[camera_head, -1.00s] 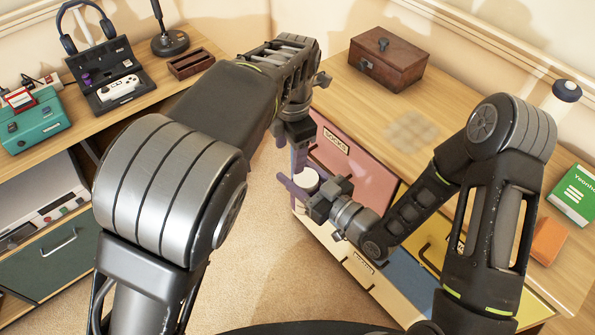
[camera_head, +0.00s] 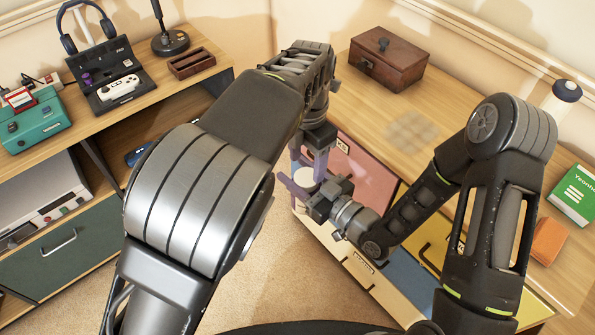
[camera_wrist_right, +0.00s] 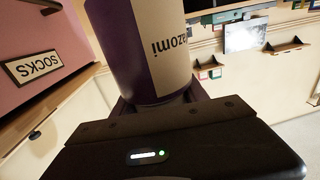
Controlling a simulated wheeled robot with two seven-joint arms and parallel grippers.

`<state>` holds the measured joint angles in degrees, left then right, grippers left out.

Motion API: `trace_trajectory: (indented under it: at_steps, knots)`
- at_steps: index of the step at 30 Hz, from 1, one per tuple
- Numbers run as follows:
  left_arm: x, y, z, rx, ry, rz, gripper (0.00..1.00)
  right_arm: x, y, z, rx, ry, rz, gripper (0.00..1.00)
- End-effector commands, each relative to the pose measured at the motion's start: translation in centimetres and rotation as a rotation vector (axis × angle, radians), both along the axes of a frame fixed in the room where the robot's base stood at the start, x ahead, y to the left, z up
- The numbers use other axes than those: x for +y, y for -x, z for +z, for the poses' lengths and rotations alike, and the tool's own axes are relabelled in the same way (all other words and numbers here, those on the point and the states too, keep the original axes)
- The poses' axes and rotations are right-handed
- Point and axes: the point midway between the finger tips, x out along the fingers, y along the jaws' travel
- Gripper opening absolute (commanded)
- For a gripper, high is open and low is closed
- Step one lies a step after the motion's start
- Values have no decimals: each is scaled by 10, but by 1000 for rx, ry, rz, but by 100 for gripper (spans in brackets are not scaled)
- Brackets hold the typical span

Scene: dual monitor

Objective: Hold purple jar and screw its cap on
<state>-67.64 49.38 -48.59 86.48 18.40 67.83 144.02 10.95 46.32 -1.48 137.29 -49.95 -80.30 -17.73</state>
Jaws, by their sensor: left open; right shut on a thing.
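The purple jar (camera_wrist_right: 130,45) with a cream label fills the upper middle of the right wrist view. My right gripper (camera_head: 304,190) is shut on it and holds it in the air in front of the drawers. In the head view, a round white top (camera_head: 303,175) shows between the right fingers. I cannot tell whether it is the cap or the jar's own top. My left gripper (camera_head: 313,160) is open and points down, just above and beside the white top. Its fingertips partly overlap the jar in the picture, so contact cannot be told.
A pink drawer front (camera_head: 365,172) marked SOCKS in the wrist view stands close behind the jar. A brown wooden box (camera_head: 388,62) sits on the right desk. The left desk holds a black console case (camera_head: 112,85) and a teal case (camera_head: 38,125). Carpet lies below.

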Motion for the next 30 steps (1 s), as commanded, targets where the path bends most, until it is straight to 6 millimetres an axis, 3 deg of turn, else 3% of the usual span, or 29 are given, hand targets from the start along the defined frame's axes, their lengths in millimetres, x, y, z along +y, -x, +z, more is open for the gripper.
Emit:
trace_trajectory:
  at_steps: [9,21,30]
  knots:
    - [0,0,-42,1,0,1,60,0,0,1,-2,-1,0,0]
    - [0,0,-48,-1,1,0,59,0,0,1,-2,-1,0,0]
    - [0,0,-48,-1,1,0,35,0,0,1,-2,-1,0,0]
